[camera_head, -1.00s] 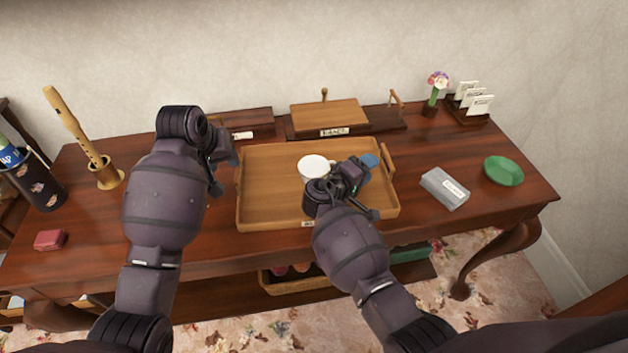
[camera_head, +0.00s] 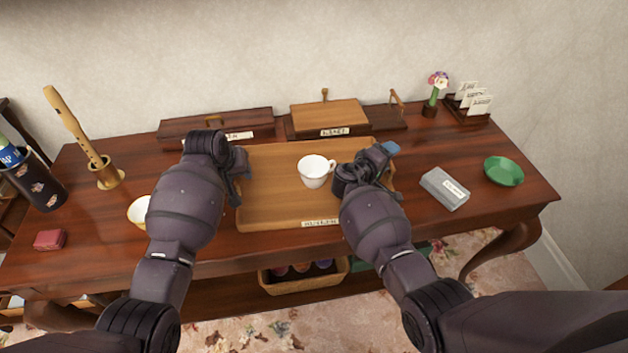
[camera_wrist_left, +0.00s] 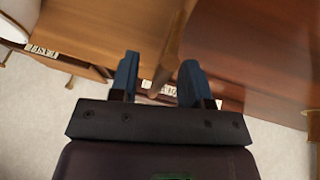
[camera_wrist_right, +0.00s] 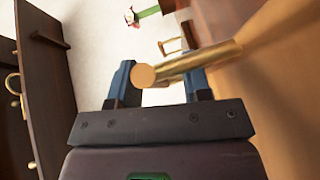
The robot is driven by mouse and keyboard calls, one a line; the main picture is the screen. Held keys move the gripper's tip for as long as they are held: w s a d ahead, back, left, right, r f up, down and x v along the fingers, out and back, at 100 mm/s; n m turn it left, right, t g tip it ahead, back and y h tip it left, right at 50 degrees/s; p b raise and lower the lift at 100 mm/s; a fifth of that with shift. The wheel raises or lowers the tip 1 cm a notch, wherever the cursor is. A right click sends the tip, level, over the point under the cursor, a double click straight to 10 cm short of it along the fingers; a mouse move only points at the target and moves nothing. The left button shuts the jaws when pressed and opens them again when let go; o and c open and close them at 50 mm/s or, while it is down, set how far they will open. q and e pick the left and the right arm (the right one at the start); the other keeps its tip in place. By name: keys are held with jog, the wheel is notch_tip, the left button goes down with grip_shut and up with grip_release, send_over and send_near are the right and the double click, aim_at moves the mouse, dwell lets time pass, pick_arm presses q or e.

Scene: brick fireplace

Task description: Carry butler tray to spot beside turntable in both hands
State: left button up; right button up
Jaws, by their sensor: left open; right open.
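The wooden butler tray (camera_head: 275,215) lies on the table with a white cup (camera_head: 314,172) standing on it. My left gripper (camera_head: 240,188) is open at the tray's left end. In the left wrist view a wooden edge or handle of the tray (camera_wrist_left: 172,48) runs between its open fingers (camera_wrist_left: 160,78). My right gripper (camera_head: 388,165) is open at the tray's right end, its arm hiding part of that end. In the right wrist view a wooden handle bar (camera_wrist_right: 195,63) lies between its open fingers (camera_wrist_right: 158,82). I cannot tell which object is the turntable.
Labelled wooden pieces (camera_head: 330,116) stand behind the tray. A grey box (camera_head: 444,188) and a green dish (camera_head: 504,171) are to the right. A yellow-white bowl (camera_head: 138,212), a red box (camera_head: 50,240) and a recorder in a stand (camera_head: 108,178) are to the left.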

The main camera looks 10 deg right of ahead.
pick_arm(q)
jog(key=shift+c, duration=0.2)
pick_arm(e)
jog(key=shift+c, duration=0.2)
pick_arm(q)
grip_shut()
pick_arm(e)
grip_shut()
pick_arm(q)
jog(key=shift+r, duration=0.15)
pick_arm(e)
jog(key=shift+r, duration=0.15)
